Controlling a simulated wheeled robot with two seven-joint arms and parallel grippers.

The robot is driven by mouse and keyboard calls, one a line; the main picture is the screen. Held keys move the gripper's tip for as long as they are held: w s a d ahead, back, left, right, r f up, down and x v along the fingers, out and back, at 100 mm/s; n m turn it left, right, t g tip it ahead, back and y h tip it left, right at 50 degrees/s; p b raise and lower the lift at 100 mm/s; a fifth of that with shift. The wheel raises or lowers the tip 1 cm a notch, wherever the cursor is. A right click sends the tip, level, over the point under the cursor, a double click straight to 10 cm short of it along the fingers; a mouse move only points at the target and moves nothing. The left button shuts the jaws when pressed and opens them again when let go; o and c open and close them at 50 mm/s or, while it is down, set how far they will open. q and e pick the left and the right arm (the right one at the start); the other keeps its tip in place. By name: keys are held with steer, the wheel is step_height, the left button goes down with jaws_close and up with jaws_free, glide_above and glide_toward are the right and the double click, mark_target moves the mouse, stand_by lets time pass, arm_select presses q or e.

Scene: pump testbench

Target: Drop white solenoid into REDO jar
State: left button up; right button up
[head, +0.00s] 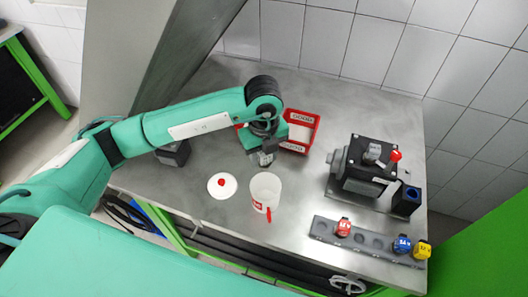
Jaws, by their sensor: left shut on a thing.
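My left gripper (265,160) points down over the table, just behind the jar and a little above it. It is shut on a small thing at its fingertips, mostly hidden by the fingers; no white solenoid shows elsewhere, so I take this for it. The white REDO jar (264,187) stands upright and open at the table's front part, with a red mark on its side and a red piece at its lower front. Its round white lid (222,188) with a red knob lies on the table to the left. My right gripper is out of view.
A red bin (303,147) stands behind the gripper, partly hidden by my arm. A dark pump unit (362,172) stands at right. A grey rack (372,242) at front right holds a red (343,228), a blue (402,245) and a yellow solenoid (422,250).

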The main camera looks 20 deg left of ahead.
mark_target(264, 167)
arm_select(q)
steer(key=shift+f+b, duration=1.1)
steer(key=shift+f, duration=1.55)
steer(key=o, duration=1.2)
